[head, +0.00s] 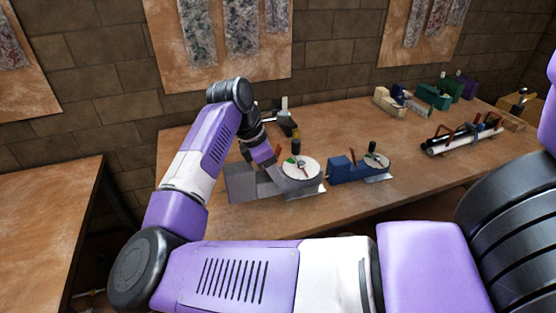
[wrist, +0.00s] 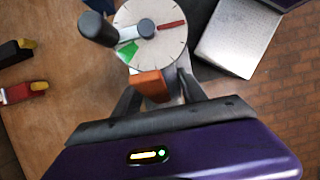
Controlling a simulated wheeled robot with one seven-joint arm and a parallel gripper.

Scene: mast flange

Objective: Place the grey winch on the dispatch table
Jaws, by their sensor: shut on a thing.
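The grey winch (head: 240,185) is at the near left end of the long wooden table, with a pale round dial (head: 302,168) and a dark upright knob. In the wrist view the dial (wrist: 172,45) carries red and green marks, and an orange block (wrist: 152,86) sits below it. My gripper (head: 268,158) reaches down onto the winch from behind; in the wrist view its dark fingers (wrist: 158,92) are on either side of the orange part, shut on the winch. The grip contact is partly hidden. I cannot tell whether the winch touches the table. No label shows which table is dispatch.
A blue winch (head: 343,172) stands close to the right of the grey one. The long table (head: 420,180) holds a rail-like device (head: 462,137) and several coloured devices at the back. Another wooden table (head: 40,220) at left has a bare visible top, with a gap between tables.

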